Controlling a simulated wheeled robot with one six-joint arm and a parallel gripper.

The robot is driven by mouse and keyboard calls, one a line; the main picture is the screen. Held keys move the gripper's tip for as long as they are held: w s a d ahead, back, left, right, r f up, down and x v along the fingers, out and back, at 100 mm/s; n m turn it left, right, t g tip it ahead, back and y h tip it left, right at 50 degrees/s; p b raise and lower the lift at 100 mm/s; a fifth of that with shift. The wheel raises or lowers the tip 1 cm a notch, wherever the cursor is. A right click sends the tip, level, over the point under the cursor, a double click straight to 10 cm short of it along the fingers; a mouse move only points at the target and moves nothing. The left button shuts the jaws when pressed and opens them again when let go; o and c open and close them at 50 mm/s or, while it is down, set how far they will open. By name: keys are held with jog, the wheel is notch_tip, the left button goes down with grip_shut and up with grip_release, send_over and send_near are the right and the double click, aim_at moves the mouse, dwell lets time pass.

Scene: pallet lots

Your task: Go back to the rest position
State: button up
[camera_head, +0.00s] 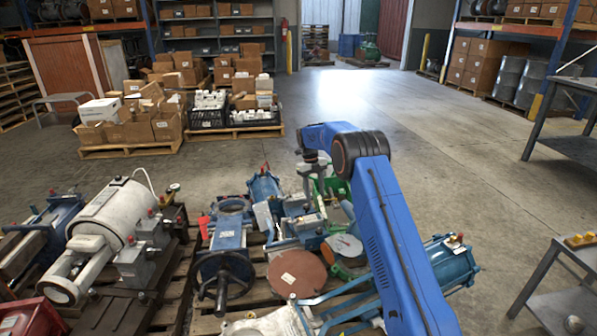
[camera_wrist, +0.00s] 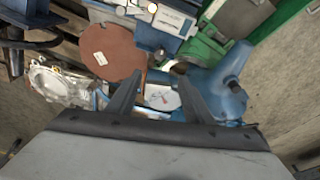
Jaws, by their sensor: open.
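My gripper (camera_wrist: 161,100) is open in the wrist view, its two dark fingers spread apart. Between and beyond the fingers is a blue machine part with a pale round face (camera_wrist: 162,97), and no held object shows between them. In the head view my blue arm reaches forward from the lower right and bends down over the loaded pallet (camera_head: 172,300). The gripper's fingers cannot be made out there against the machine parts.
Below the arm lie a rusty round disc (camera_head: 297,273), a blue valve with a handwheel (camera_head: 222,262) and a blue cylinder (camera_head: 450,262). A white motor (camera_head: 108,215) stands left. Metal tables (camera_head: 570,140) stand right. Open floor (camera_head: 400,110) lies beyond the pallet.

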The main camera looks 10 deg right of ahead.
jog(key=s+d+r+n+t, duration=0.25)
jog(key=s+r+n, duration=0.55)
jog(key=s+r, duration=0.7)
jog(key=s+d+r+n+t, duration=0.1)
jog(key=s+d+r+n, duration=0.2)
jog(key=s+r+n, duration=0.75)
jog(key=s+d+r+n+t+y, duration=0.1)
jog(key=s+r+n, duration=0.15)
jog(key=s, duration=0.95)
jog(key=s+r+n+t, duration=0.15)
jog(key=s+r, duration=0.25)
jog(key=s, duration=0.7)
jog(key=s+f+n, duration=0.4)
jog(key=s, duration=0.5)
jog(key=s+d+f+n+t, duration=0.1)
jog(key=s+f+n, duration=0.3)
jog(key=s, duration=0.6)
jog(key=shift+f+n, duration=0.2)
jog(key=shift+n, duration=0.25)
jog(key=shift+s, duration=0.1)
